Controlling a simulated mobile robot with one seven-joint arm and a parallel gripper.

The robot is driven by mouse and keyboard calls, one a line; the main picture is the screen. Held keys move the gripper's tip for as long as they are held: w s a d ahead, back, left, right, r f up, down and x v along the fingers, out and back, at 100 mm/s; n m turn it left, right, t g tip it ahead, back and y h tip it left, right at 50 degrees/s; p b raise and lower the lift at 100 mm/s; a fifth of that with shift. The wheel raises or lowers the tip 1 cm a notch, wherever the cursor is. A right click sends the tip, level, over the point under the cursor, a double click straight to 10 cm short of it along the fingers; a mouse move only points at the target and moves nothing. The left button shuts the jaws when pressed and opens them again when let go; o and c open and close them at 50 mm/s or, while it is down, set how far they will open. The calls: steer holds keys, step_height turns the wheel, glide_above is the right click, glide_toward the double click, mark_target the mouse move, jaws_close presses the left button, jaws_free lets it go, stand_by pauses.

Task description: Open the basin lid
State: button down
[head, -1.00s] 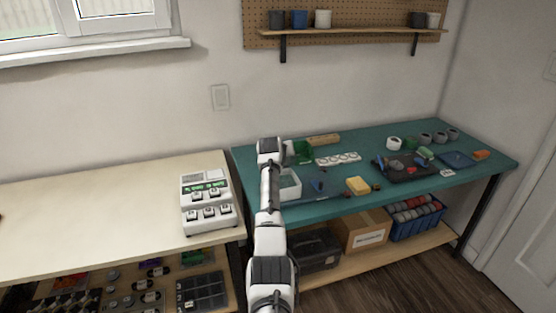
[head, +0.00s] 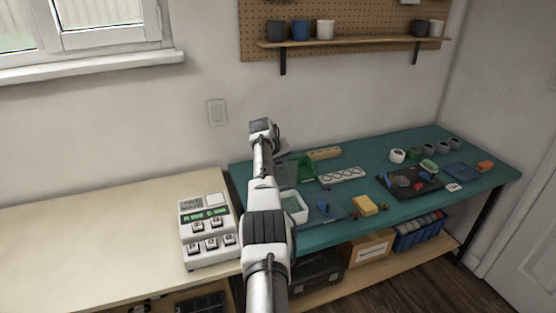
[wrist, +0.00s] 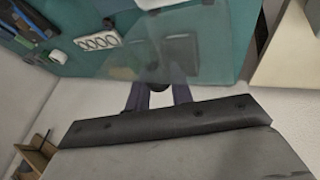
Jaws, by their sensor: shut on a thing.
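The basin (head: 304,217) is a small white open-topped tub near the left end of the teal bench, partly hidden by my arm. A clear, faintly grey lid (head: 286,171) shows behind it, tilted up. In the wrist view the lid (wrist: 150,62) is a see-through sheet beyond my fingertips, with the bench showing through it. My gripper (wrist: 158,96) is shut on a small dark part at the lid's near edge, probably its handle. In the head view my gripper (head: 282,149) is behind the basin, small and partly hidden by my wrist.
A white button device (head: 208,232) stands on the pale table at left. The wall is close behind my gripper.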

steer(key=shift+a, duration=0.15)
steer(key=c, duration=1.3)
jaws_free()
steer(key=shift+s+a+r, duration=0.1)
steer(key=shift+s+r, duration=0.1)
steer(key=shift+r, duration=0.25)
steer(key=b+v, duration=0.4)
steer(key=v, duration=0.8)
steer(key=shift+s+a+r, duration=0.15)
steer(key=shift+s+r, duration=0.05)
steer(key=shift+r, duration=0.1)
